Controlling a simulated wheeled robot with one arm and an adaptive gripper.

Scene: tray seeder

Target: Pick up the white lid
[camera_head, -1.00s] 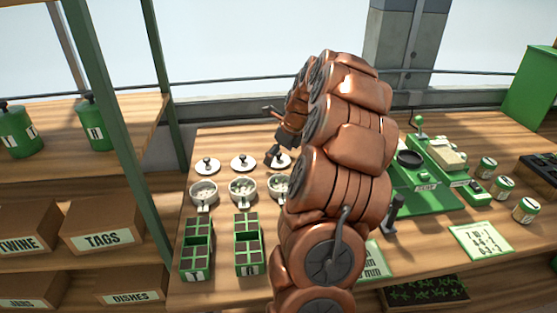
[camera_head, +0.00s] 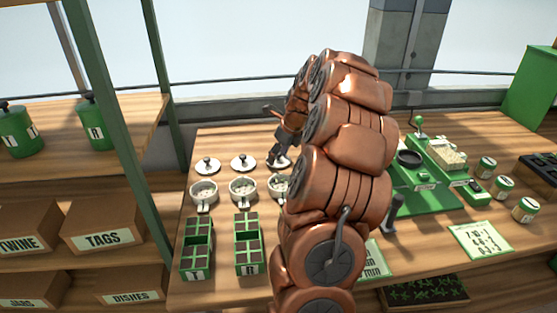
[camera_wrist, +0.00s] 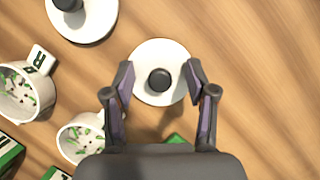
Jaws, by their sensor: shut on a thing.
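The white lid (camera_wrist: 160,52) is a round disc with a dark knob, centred between my fingers in the wrist view. My gripper (camera_wrist: 160,78) has one finger at each side of the lid's rim and is shut on it, with the knob between the fingers. In the head view the lid (camera_head: 287,162) is the rightmost of three on the table, partly hidden by my gripper (camera_head: 277,158). Whether it is clear of the table cannot be told. Two similar lids (camera_head: 207,166) (camera_head: 243,162) lie to its left.
White cups (camera_head: 203,192) with bits inside stand in front of the lids, the rightmost partly behind my arm. Green seed trays (camera_head: 196,250) lie nearer. A green machine (camera_head: 425,180) and several jars (camera_head: 504,187) stand on the right. A shelf post (camera_head: 120,130) rises at left.

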